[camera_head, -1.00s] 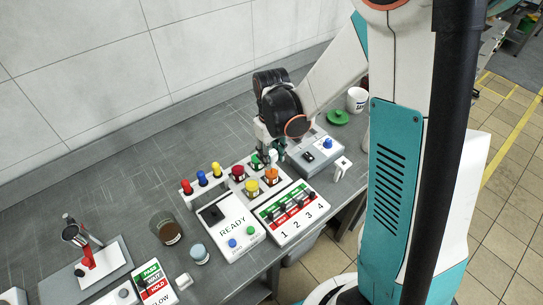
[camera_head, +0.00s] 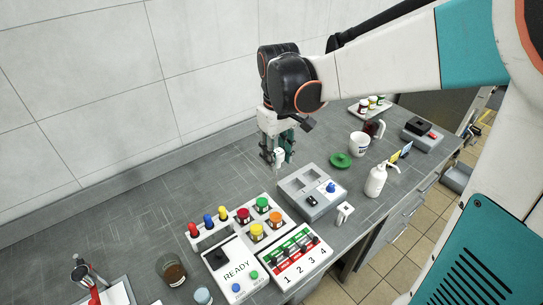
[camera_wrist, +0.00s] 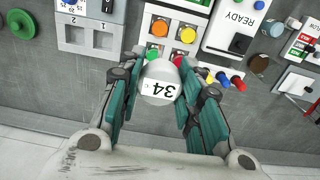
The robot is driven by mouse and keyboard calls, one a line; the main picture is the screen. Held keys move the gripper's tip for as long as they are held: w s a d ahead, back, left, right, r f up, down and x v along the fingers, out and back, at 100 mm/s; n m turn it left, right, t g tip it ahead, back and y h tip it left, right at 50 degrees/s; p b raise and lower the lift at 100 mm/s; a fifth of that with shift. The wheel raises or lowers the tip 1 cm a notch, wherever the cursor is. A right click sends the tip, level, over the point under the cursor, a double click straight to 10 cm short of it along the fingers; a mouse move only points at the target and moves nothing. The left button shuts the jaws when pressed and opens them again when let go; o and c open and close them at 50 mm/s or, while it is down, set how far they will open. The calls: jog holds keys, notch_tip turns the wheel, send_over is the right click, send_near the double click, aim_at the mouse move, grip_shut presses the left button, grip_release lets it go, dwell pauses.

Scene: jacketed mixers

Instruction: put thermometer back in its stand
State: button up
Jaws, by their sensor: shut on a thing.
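My gripper (camera_head: 278,155) is shut on a pale, rounded thing with a white face reading "34", which looks like the thermometer (camera_wrist: 160,83). In the wrist view the "34" is upside down and the thing sits between the teal fingers. In the head view the gripper is raised over the bench, behind the grey box (camera_head: 301,208) and the coloured jars. The fingers hide most of the thermometer there. A small white block with a dark opening (camera_head: 344,212) stands right of the grey box; I cannot tell if it is the stand.
Jars with red, green, yellow and orange lids (camera_head: 262,205) stand beside the READY panel (camera_head: 235,268). A rack holds red, blue and yellow-topped pieces (camera_head: 208,220). The bench at back left is clear.

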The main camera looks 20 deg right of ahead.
jog(key=shift+s+r+p, duration=0.1)
jog(key=shift+r+p, duration=3.45)
jog(key=shift+r, duration=1.7)
